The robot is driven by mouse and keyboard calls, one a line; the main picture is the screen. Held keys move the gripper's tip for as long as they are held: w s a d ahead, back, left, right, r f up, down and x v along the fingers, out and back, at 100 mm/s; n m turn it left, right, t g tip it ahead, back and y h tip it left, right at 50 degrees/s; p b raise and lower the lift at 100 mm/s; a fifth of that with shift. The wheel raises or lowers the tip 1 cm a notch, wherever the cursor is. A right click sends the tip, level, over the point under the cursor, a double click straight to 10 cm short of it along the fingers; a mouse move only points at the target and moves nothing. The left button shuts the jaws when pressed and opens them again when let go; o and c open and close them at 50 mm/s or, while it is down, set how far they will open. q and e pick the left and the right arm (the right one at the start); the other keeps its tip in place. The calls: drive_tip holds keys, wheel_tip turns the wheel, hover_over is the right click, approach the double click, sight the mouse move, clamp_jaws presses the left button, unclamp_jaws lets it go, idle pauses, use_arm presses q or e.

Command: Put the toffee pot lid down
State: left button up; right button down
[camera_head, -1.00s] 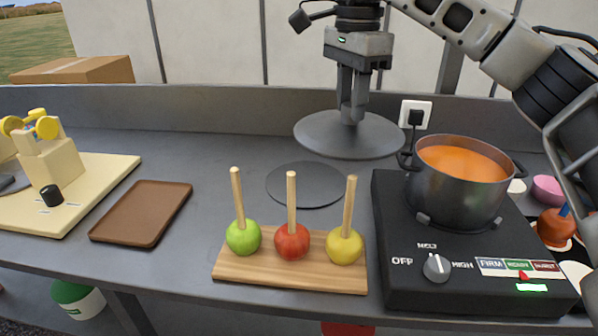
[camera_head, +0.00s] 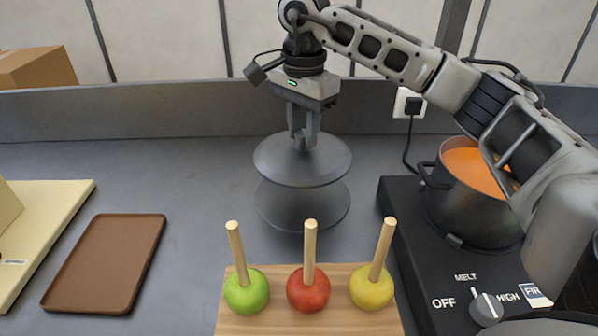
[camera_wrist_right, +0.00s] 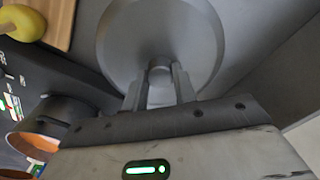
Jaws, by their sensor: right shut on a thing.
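The toffee pot lid (camera_head: 280,172) is a round grey metal disc with a knob on top. My right gripper (camera_head: 304,138) is shut on the knob and holds the lid roughly level. In the right wrist view the fingers (camera_wrist_right: 160,85) sit either side of the knob, with the lid (camera_wrist_right: 120,40) beyond. The uncovered toffee pot (camera_head: 455,205), with orange toffee inside, stands on the black hob at right. My left gripper is not in view.
A wooden stand (camera_head: 250,325) with green, red and yellow apples on upright sticks is in front of the mat. A brown tray (camera_head: 105,262) lies at left. The hob (camera_head: 408,215) is to the right. Bare counter lies left of the mat.

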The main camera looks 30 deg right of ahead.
wheel_tip(320, 180, down, 10)
drive_tip(key=shift+r, duration=0.15)
drive_tip(key=c, duration=1.1)
unclamp_jaws()
wheel_tip(320, 180, up, 12)
drive_tip(key=shift+r, duration=0.15)
